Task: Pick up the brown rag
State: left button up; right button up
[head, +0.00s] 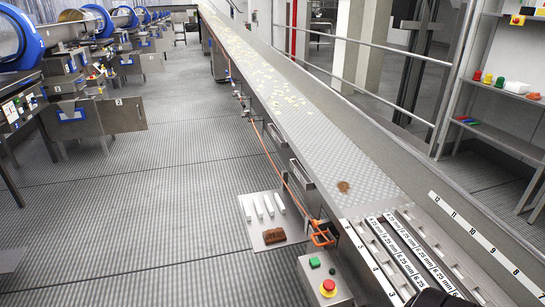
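Two brown things are in the head view. One brown folded-looking piece (274,236) lies on a small metal tray (261,246) left of the conveyor, in front of several white bars. A smaller crumpled brown piece (343,187) lies on the conveyor belt. I cannot tell for sure which is the rag; the piece on the tray looks more like folded cloth. A dark shape at the bottom edge may be part of my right gripper (436,299); its fingers cannot be made out. My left gripper is not in view.
The conveyor (318,143) runs away to the back, with pale chips on its far part. A control box with a red button (328,287) stands at the front. An orange cable and handle (322,238) run beside the tray. Blue-rimmed drums (18,40) line the left. The grated floor is clear.

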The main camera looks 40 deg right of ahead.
aim_at(278, 234)
jog(key=i+l+z, duration=0.15)
jog(key=i+z, duration=0.15)
jog(key=i, duration=1.55)
jog(key=i+j+z, duration=0.2)
jog(key=i+z, duration=0.2)
jog(key=i, duration=0.15)
jog(key=i+j+z, duration=0.35)
jog(key=i, duration=0.2)
